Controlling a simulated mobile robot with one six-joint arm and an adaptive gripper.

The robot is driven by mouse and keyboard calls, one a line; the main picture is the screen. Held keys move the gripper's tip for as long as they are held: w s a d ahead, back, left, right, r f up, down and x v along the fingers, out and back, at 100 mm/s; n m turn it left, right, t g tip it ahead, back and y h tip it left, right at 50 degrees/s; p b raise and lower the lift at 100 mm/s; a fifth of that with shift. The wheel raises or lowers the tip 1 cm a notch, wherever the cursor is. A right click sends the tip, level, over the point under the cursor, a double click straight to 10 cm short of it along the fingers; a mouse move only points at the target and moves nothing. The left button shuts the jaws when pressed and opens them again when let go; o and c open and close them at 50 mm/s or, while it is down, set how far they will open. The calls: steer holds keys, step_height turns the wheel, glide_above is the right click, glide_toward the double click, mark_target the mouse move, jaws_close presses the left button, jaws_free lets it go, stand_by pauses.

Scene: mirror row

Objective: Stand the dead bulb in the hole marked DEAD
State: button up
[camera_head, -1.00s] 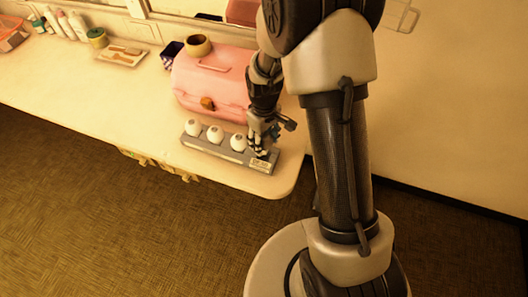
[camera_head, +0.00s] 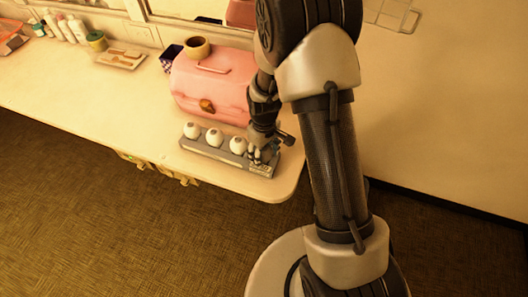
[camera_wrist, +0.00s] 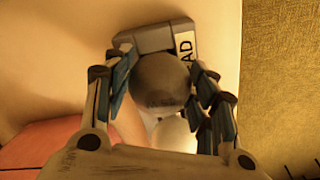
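The dark grey dead bulb (camera_wrist: 160,80) sits between my fingertips in the wrist view. My gripper (camera_wrist: 163,78) has a blue-padded finger on each side, and both appear to touch the bulb. The grey rack (camera_head: 215,154) lies near the table's right end, and my gripper (camera_head: 261,155) is low over its right end. A label (camera_wrist: 185,48), partly hidden and reading "AD", is on that end beside the bulb. The bulb covers the hole, so I cannot tell how deep it sits. In the head view my fingers mostly hide the bulb.
Several white bulbs (camera_head: 214,137) stand in the rack left of my gripper. The table (camera_head: 95,85) ends just right of the rack. Its left front is clear.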

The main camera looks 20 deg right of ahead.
steer(key=shift+o, duration=1.3)
steer(key=shift+r, duration=0.1)
step_height(320, 180, up, 12)
steer(key=p, duration=0.3)
steer(key=shift+p, duration=0.4)
steer(key=s+r+m+t, duration=0.1)
steer(key=s+r, duration=0.2)
steer(key=r, duration=0.7)
steer(key=s+r+m+t, duration=0.1)
steer(key=s+r+m, duration=0.1)
steer(key=s+r, duration=0.4)
steer(key=s+r+m+t, duration=0.2)
steer(key=s+r, duration=0.5)
steer(key=s, duration=0.5)
steer(key=shift+s+t, duration=0.25)
steer(key=shift+t, duration=0.05)
stand_by(2.3)
